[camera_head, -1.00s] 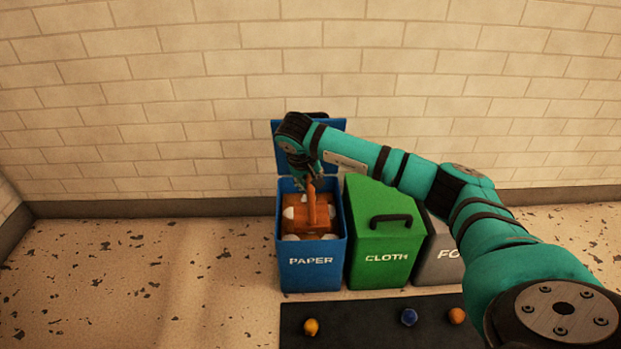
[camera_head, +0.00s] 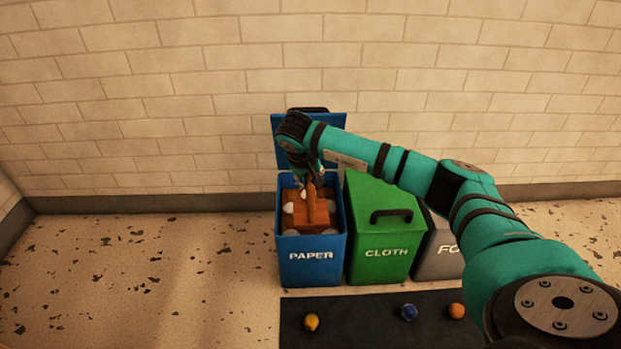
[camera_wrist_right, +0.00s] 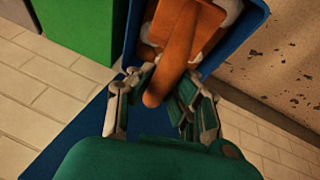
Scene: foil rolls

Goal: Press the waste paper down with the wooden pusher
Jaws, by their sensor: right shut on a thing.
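The wooden pusher (camera_head: 313,212) is orange-brown, with a flat block and an upright handle. Its block is inside the open blue PAPER bin (camera_head: 311,276). White waste paper (camera_head: 290,232) shows around and below the block; most of it is hidden. My right gripper (camera_head: 309,186) is over the bin, shut on the pusher's handle. In the right wrist view the handle (camera_wrist_right: 160,85) runs between the fingers (camera_wrist_right: 163,103) toward the block. White paper (camera_wrist_right: 229,12) shows beside the block there. My left gripper is not in view.
The green CLOTH bin (camera_head: 382,252) and a grey bin (camera_head: 440,258) stand to the right, close beside the PAPER bin. A dark mat (camera_head: 360,318) in front holds a yellow (camera_head: 311,322), a blue (camera_head: 408,312) and an orange ball (camera_head: 457,311). The floor at left is clear.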

